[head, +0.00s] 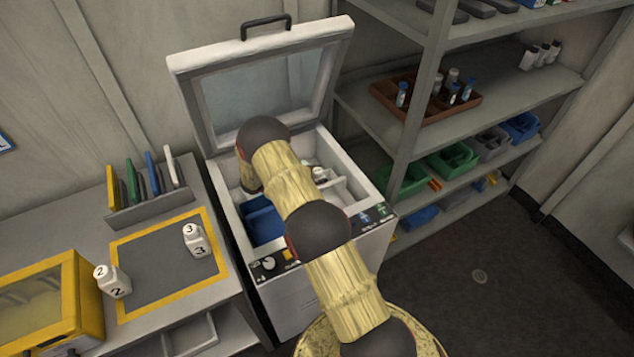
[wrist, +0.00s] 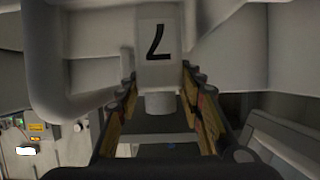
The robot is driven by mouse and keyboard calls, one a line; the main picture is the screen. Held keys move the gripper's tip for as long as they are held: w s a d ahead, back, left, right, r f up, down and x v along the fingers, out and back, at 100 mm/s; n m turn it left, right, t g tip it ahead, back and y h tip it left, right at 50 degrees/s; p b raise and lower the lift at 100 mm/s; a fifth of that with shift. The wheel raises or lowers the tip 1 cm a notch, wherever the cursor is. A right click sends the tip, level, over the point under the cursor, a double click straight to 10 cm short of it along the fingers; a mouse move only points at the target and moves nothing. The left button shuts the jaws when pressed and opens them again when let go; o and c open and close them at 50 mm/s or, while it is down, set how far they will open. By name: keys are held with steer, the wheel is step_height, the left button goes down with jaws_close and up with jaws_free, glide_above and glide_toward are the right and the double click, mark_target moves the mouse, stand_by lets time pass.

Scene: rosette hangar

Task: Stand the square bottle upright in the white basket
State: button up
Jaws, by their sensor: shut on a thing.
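A white square bottle (wrist: 158,45) with a black 7 on its label is between the fingers of my gripper (wrist: 160,92) in the wrist view. In the head view my arm reaches into the open chest (head: 228,215) and hides most of the gripper. White basket walls (head: 350,188) show inside the chest, to the right of my arm. Pale walls surround the bottle in the wrist view; I cannot tell whether it touches them or rests on anything.
A blue basket (head: 263,222) sits at the chest's left. The raised lid (head: 262,85) stands behind my arm. Bottles marked 2 (head: 113,282) and 3 (head: 196,240) stand on the left bench. Shelves (head: 490,110) with bins stand close on the right.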

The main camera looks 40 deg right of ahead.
steer(key=shift+f, duration=1.15)
steer(key=shift+f+b, duration=0.35)
steer(key=shift+b, duration=0.05)
steer(key=shift+f, duration=0.25)
steer(key=o, duration=1)
steer(key=shift+r, duration=0.1)
steer(key=shift+r, duration=0.35)
steer(key=p+v, duration=0.2)
steer(key=v, duration=1)
steer(key=shift+r, duration=0.1)
